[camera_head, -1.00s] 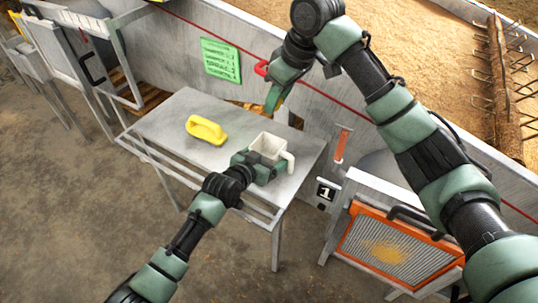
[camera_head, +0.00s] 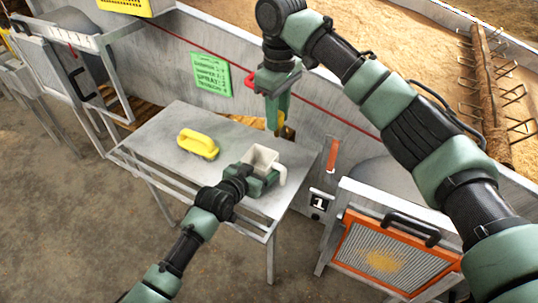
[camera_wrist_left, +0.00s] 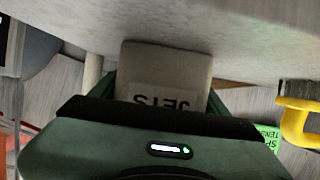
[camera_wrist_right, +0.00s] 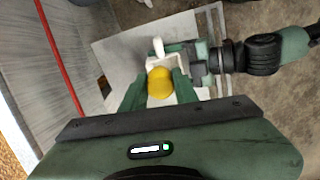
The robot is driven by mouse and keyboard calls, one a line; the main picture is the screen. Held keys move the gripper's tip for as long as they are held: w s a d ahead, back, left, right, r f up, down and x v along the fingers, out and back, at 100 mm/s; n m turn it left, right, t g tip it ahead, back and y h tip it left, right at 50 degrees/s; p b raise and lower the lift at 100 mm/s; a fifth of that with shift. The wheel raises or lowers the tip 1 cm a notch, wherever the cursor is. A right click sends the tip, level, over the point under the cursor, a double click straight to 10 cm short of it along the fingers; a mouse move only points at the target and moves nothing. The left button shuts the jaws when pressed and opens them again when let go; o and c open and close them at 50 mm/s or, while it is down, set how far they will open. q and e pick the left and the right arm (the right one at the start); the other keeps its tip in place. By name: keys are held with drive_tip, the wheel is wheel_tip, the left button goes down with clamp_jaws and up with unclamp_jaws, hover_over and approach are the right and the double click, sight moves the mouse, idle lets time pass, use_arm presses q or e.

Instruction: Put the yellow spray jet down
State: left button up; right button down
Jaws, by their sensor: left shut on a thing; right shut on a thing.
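My right gripper (camera_head: 278,122) points down and is shut on the yellow spray jet (camera_wrist_right: 160,83), which shows as a round yellow shape between the fingers in the right wrist view. Only a sliver of the jet (camera_head: 281,119) shows in the head view. My left gripper (camera_head: 263,180) is shut on a white cup (camera_head: 264,160) with a handle, at the table's right end. The cup's label reads "JETS" in the left wrist view (camera_wrist_left: 165,75). In the right wrist view the jet overlaps the cup's opening; I cannot tell the height between them.
The grey metal table (camera_head: 225,138) carries a yellow-handled brush (camera_head: 198,144) left of the cup. A wall with a green note (camera_head: 211,75) stands behind. An orange-framed screen (camera_head: 390,250) is to the right. The table's middle is clear.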

wheel_tip(320, 180, down, 10)
drive_tip(key=shift+r, duration=0.2)
drive_tip(key=shift+f, duration=0.1)
drive_tip(key=c, duration=1.1)
unclamp_jaws()
drive_tip(key=shift+d, duration=0.1)
wheel_tip(320, 180, up, 12)
drive_tip(key=shift+r, duration=0.15)
use_arm(q)
drive_tip(key=o, duration=1.5)
